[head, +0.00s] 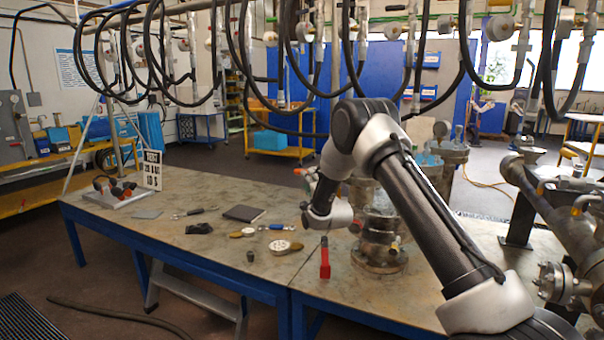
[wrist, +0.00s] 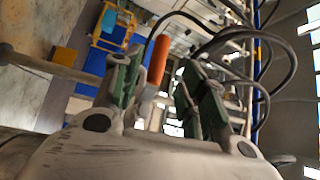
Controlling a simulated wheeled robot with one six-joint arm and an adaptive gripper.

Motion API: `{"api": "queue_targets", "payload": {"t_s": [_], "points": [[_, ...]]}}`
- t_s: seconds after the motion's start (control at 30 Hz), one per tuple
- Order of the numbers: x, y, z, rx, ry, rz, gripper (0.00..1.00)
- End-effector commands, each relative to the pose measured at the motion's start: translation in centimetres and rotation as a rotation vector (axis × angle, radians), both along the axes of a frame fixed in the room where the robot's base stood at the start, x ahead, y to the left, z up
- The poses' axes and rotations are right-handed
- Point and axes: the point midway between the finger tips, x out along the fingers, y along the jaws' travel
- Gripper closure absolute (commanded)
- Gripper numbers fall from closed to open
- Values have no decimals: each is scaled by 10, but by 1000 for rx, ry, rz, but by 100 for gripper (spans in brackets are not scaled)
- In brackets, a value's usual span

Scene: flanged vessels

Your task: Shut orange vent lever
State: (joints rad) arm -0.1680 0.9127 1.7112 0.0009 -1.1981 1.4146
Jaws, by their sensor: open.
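The orange lever (wrist: 158,60) shows in the wrist view as an upright, slightly tilted handle on a pale metal stem. It stands between the two green-padded fingers of my gripper (wrist: 164,85), with visible space on its right side. The gripper is open; whether a finger touches the lever I cannot tell. In the head view my arm reaches over the flanged metal vessel (head: 379,245) and hides part of it. A small orange-red tip (head: 298,171) shows left of my wrist there; I cannot tell if it is the same lever. My fingers are largely hidden in that view.
A red-handled item (head: 325,262) stands on the workbench (head: 215,275) beside the vessel's base. Hand tools and a round pale flange (head: 286,246) lie to its left. Black hoses (head: 290,60) hang overhead. Metal piping (head: 565,215) stands at the right.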

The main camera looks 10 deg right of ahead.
Motion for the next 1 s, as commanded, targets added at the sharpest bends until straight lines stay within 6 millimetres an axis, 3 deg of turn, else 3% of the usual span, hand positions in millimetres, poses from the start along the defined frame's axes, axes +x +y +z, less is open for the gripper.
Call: {"api": "queue_targets", "payload": {"t_s": [0.5, 0.87, 1.0], "points": [[69, 11, 8, 16, 8, 2, 58], [75, 12, 9, 14, 10, 2, 58], [75, 12, 9, 14, 10, 2, 84]]}}
